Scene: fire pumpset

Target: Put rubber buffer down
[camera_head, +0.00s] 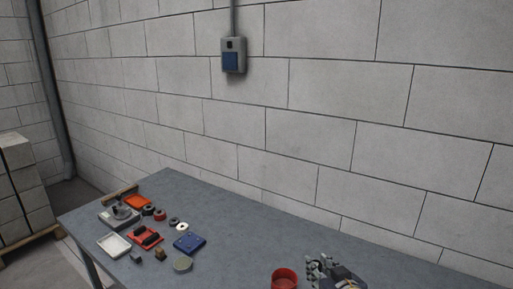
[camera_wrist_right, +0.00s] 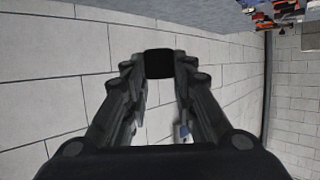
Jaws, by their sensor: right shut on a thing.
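My right gripper (camera_head: 322,266) is at the lower right of the head view, over or beside the right part of the table, next to a red round container. In the right wrist view my right gripper (camera_wrist_right: 159,70) is shut on a black block, the rubber buffer (camera_wrist_right: 159,63), held between its two fingertips. The buffer cannot be made out in the head view. My left gripper is not in view.
The grey table (camera_head: 230,220) runs along a block wall. The red container (camera_head: 285,278) stands close to my right gripper. An orange tray (camera_head: 138,201), a white tray (camera_head: 114,244), a red tray (camera_head: 146,238), a blue plate (camera_head: 189,243) and small parts cluster at left. The middle is clear.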

